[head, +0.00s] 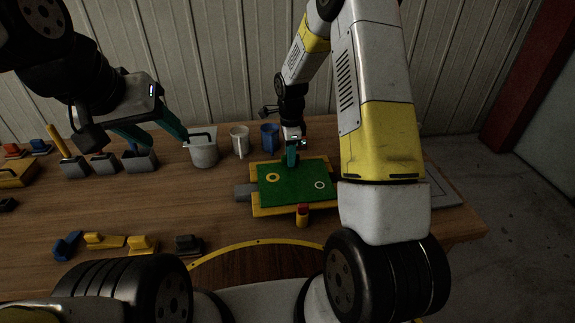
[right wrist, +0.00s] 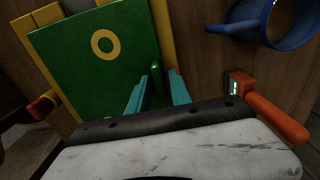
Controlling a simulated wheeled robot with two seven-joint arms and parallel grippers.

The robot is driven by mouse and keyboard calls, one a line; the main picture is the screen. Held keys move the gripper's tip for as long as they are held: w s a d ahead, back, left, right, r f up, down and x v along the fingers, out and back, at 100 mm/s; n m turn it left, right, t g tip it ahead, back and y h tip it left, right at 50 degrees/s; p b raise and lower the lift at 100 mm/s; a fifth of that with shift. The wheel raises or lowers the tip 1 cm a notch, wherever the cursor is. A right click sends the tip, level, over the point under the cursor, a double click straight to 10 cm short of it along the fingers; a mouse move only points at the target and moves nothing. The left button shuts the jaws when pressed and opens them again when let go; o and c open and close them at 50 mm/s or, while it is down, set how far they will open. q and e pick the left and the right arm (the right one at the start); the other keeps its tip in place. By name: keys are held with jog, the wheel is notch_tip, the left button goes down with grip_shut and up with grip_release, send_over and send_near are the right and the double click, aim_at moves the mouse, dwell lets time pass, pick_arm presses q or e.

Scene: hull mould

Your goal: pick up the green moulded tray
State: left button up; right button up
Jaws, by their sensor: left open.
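The green moulded tray (head: 295,186) lies flat in a yellow frame (head: 290,209) on the wooden table. It has a yellow ring and a white ring on top. In the right wrist view the tray (right wrist: 85,60) shows its yellow ring, and a small green upright piece (right wrist: 156,77) stands at its edge. My right gripper (head: 291,160) is at the tray's far edge. In the right wrist view its teal fingers (right wrist: 158,85) are apart, with the green upright piece between them. My left gripper (head: 152,133) is open and empty, above the table at left.
A grey pot (head: 203,150), a white mug (head: 239,140) and a blue mug (head: 270,136) stand behind the tray. A red and yellow piece (head: 302,215) is at the frame's front. Grey bins (head: 105,164) and small blocks (head: 105,241) lie left.

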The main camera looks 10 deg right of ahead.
grip_shut()
dwell(1.2)
